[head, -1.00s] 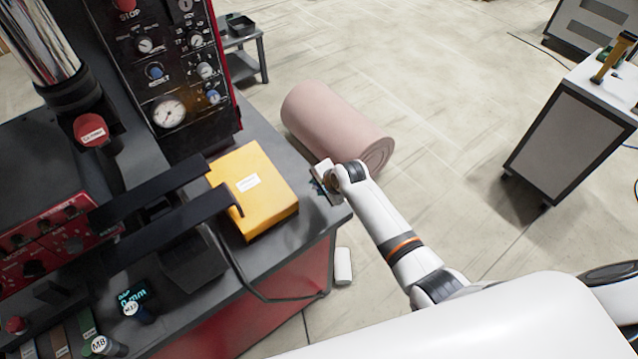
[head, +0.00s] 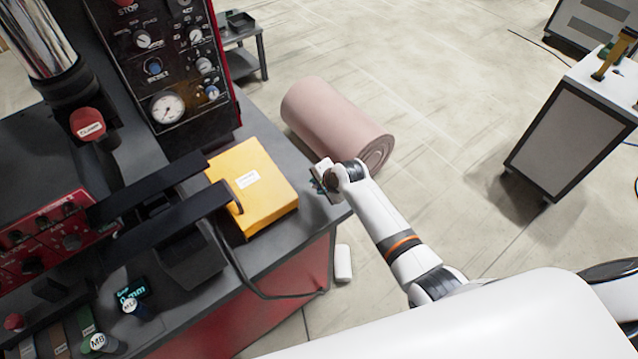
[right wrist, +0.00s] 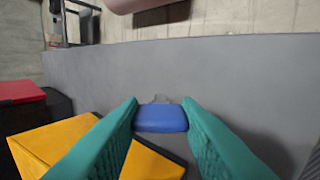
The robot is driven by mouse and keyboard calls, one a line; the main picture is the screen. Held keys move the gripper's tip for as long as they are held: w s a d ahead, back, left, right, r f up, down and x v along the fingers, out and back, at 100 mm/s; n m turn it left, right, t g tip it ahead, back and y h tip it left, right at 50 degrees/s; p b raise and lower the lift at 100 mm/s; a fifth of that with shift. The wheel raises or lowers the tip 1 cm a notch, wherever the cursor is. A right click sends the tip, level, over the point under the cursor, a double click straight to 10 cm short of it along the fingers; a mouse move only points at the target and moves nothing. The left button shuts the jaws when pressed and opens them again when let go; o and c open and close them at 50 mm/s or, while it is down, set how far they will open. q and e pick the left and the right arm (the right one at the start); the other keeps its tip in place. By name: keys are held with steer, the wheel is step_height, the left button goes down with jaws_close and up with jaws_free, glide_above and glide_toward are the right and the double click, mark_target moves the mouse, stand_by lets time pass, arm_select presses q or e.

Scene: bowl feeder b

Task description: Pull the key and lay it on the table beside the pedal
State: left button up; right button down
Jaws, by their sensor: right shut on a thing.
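My right gripper (head: 322,186) is over the right corner of the grey table, to the right of the yellow box. In the right wrist view its teal fingers (right wrist: 160,116) are shut on a small blue block-like piece, which I take to be the key (right wrist: 160,119). A thin pale part shows just beyond the blue piece. Whether the key touches the table cannot be told. The yellow box (head: 254,193) with a white label, which may be the pedal, sits on the table; yellow surfaces also show in the right wrist view (right wrist: 42,146). My left gripper is not in view.
The grey table top (head: 290,150) is bare behind the yellow box and around my right gripper. Black bars (head: 150,190) reach to the box from the left. A control panel (head: 175,65) stands behind. A pink roll (head: 330,120) lies on the floor beyond the edge.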

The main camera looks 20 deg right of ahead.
steer(key=shift+f+b, duration=0.3)
steer(key=shift+f, duration=0.35)
steer(key=c, duration=1)
jaws_free()
